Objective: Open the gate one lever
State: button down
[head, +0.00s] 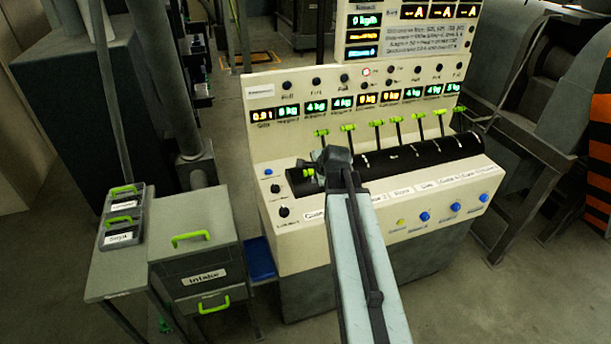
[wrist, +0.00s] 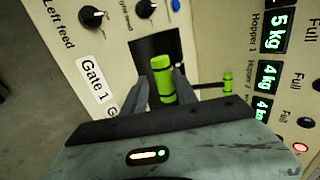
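The gate one lever has a green handle (wrist: 163,79), which stands between the two fingers of my gripper (wrist: 160,88) in the wrist view. The fingers lie close on both sides of the handle; I cannot tell whether both press on it. The white Gate 1 label (wrist: 97,78) is on the panel just left of it. In the head view the green handle (head: 309,172) shows at the left end of the black lever housing, lower and nearer the front than the other levers. My arm and gripper (head: 325,165) hide part of it.
Several other green-tipped levers (head: 377,123) stand up in a row along the black housing (head: 420,154). The neighbouring green handle (wrist: 228,82) is right of my gripper. The control panel (head: 345,88) rises behind. An intake cabinet (head: 200,265) stands at the left.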

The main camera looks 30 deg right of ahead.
jog(key=shift+s+d+f, duration=0.1)
jog(key=shift+s+f, duration=0.3)
jog(key=shift+s, duration=0.15)
jog(key=c, duration=1.2)
grip_release()
jog(key=shift+c, duration=0.2)
jog(key=shift+d, duration=0.15)
jog(key=shift+w, duration=0.1)
jog(key=shift+r, duration=0.15)
